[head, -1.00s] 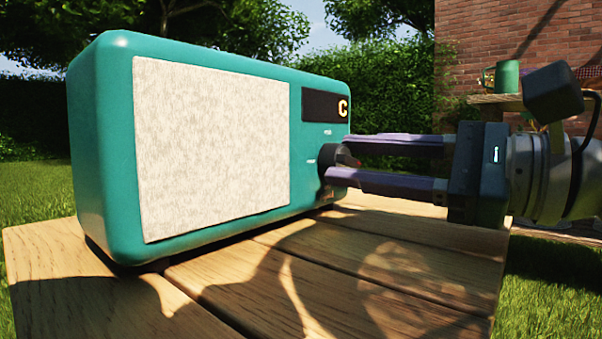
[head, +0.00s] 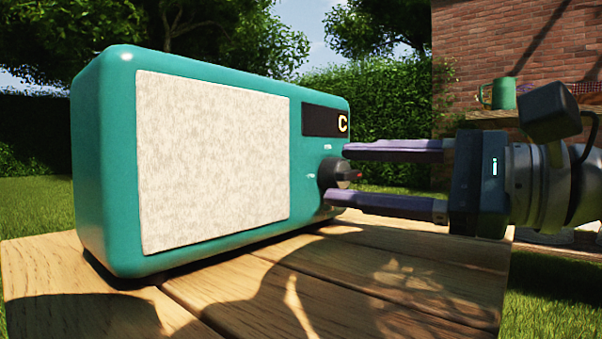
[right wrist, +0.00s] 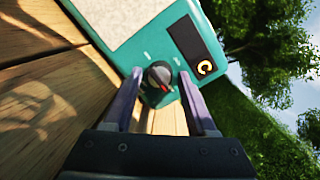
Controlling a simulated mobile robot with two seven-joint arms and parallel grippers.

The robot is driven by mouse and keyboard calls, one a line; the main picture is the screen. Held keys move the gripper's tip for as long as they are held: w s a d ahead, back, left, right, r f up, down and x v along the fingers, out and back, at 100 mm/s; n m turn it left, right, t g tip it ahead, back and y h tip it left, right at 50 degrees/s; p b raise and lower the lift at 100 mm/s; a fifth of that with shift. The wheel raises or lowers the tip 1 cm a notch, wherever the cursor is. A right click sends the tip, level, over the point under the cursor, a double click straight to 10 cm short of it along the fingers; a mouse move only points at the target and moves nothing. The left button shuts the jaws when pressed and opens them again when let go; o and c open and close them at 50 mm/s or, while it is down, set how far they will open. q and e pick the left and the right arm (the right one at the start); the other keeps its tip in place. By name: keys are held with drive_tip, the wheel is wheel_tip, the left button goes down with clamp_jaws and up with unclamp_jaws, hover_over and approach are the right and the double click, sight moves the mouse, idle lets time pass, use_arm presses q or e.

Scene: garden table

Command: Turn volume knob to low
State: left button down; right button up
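A teal radio (head: 110,160) with a pale speaker cloth stands on the wooden table, and it also shows in the right wrist view (right wrist: 155,42). Its dark volume knob (head: 334,173) with a red mark sits on the front at the right, below a black display (head: 322,121) showing a "C". In the right wrist view the knob (right wrist: 158,76) lies between the fingertips. My right gripper (head: 335,173) is open, with one finger above and one below the knob, and a gap shows between fingers and knob. My left gripper is not in view.
The wooden table (head: 330,270) is bare in front of the radio. A green mug (head: 503,93) stands on another surface behind my right arm, near a brick wall (head: 500,40). Hedge and grass lie behind.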

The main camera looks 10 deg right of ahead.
drive_tip(key=shift+o, duration=1)
drive_tip(key=v, duration=1)
